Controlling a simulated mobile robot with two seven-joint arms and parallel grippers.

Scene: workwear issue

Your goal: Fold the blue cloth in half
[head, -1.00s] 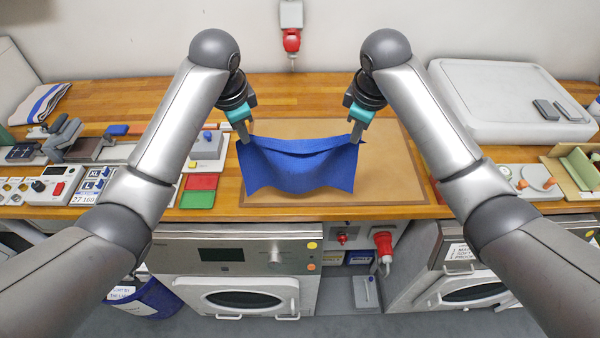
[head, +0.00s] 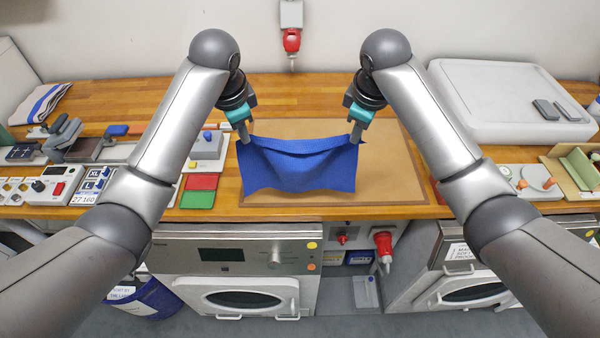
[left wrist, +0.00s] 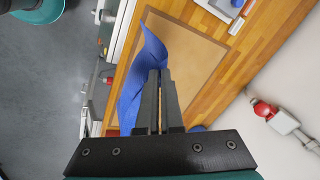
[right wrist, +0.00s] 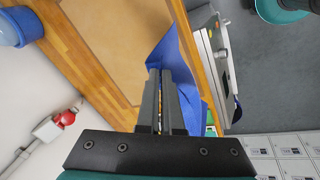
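The blue cloth (head: 300,168) hangs between my two grippers over the brown board (head: 390,180), its upper edge sagging a little in the middle. My left gripper (head: 246,138) is shut on its upper left corner. My right gripper (head: 356,136) is shut on its upper right corner. In the left wrist view the cloth (left wrist: 148,75) runs out from the closed fingers (left wrist: 158,75). In the right wrist view the cloth (right wrist: 175,62) shows beyond the closed fingers (right wrist: 160,75). Whether the cloth's lower edge touches the board I cannot tell.
Red and green pads (head: 198,191) and a small switch box (head: 208,148) lie left of the board. A large white lid-like unit (head: 500,100) stands at the back right. Washer-like machines (head: 235,275) stand under the wooden counter (head: 300,90). The board behind the cloth is bare.

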